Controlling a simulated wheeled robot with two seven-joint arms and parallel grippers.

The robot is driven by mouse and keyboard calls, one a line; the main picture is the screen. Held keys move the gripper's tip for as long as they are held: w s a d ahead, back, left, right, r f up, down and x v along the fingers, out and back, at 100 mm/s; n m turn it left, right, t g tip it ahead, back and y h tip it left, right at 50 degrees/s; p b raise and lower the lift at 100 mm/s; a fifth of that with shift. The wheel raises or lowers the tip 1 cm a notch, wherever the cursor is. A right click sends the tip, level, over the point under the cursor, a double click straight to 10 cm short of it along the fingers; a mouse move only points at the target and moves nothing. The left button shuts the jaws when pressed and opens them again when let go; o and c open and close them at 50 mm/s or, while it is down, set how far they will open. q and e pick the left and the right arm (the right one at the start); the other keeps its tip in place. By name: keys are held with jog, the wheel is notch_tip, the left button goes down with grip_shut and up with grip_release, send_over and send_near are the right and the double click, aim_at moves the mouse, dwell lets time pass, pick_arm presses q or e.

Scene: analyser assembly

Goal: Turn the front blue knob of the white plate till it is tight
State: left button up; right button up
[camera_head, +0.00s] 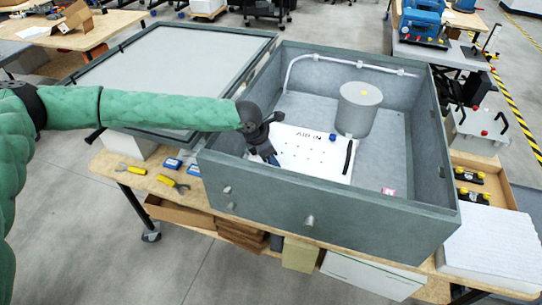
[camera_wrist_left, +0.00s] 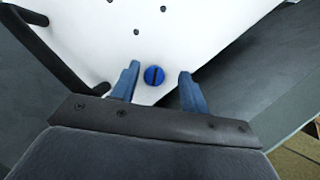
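The white plate (camera_head: 308,151) lies inside the grey open box, marked "AIR IN", with a black handle at its right end. In the left wrist view the plate (camera_wrist_left: 200,30) fills the upper middle. The front blue knob (camera_wrist_left: 154,75), round with a dark slot, sits near the plate's corner. My left gripper (camera_wrist_left: 158,82) is open, its two blue fingers on either side of the knob with gaps to both. In the head view my left gripper (camera_head: 268,152) reaches down over the plate's left end and hides the knob. My right gripper is not in view.
The grey box (camera_head: 330,205) has raised walls around the plate. A grey cylinder (camera_head: 358,110) stands behind the plate, and a white pipe (camera_head: 340,62) runs along the back wall. Yellow-handled tools (camera_head: 172,184) lie on the wooden bench at the left front.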

pick_arm(q)
jog(key=shift+w+a+f, duration=0.1)
jog(key=shift+a, duration=0.15)
jog(key=shift+a+r+b, duration=0.15)
jog(key=shift+r+b, duration=0.25)
jog(key=b+v, duration=0.1)
jog(key=v, duration=0.3)
jog(key=shift+r+b, duration=0.2)
jog(key=shift+b, duration=0.2)
jog(key=shift+v, duration=1.3)
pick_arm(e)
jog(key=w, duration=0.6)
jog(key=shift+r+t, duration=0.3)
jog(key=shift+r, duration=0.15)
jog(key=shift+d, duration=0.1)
